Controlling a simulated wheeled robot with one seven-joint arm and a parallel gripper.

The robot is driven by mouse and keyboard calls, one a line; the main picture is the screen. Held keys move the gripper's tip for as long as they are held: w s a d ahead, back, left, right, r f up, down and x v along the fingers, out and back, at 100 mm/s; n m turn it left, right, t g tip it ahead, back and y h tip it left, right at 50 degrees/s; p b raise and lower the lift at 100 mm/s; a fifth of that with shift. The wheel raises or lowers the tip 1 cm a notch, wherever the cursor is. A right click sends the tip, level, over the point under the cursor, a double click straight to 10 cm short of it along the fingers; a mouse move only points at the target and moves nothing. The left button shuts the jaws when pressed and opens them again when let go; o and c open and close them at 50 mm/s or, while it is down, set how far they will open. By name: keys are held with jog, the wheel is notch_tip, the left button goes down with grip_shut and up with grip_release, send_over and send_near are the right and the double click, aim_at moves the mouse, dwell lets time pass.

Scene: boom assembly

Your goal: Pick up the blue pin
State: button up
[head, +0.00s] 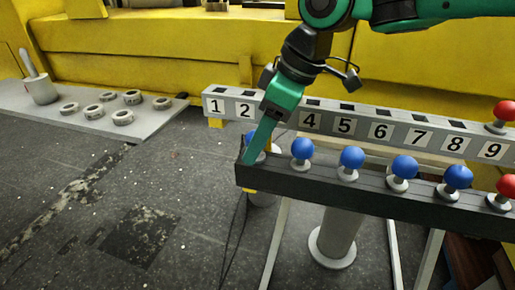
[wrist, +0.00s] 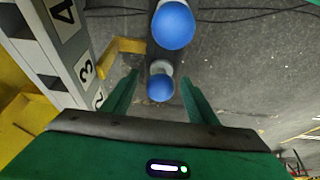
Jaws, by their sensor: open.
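Several blue round-headed pins stand upright in a row on the dark bar (head: 330,188). The leftmost blue pin (head: 248,137) is partly hidden by my gripper in the head view. In the wrist view a blue pin head (wrist: 160,88) shows between my gripper's (wrist: 160,78) two green fingers, with clear gaps on both sides. My gripper also shows in the head view (head: 252,157), angled down at the bar's left end. It is open and holds nothing. The neighbouring blue pin (head: 302,148) stands just right of it, also seen beyond the fingers in the wrist view (wrist: 173,25).
A numbered grey rail (head: 400,131) runs behind the bar. One red pin (head: 503,111) stands on the rail and another (head: 507,186) on the bar, both at right. A low grey platform (head: 90,125) with several rings lies left. Open floor (head: 110,215) is at front left.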

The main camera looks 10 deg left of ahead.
jog(key=shift+a+f, duration=0.25)
jog(key=shift+f, duration=0.4)
jog(key=c, duration=1.3)
notch_tip(320, 180, up, 10)
jog(key=shift+r, duration=0.1)
notch_tip(320, 180, up, 7)
jog(key=shift+r, duration=0.2)
dwell(0.6)
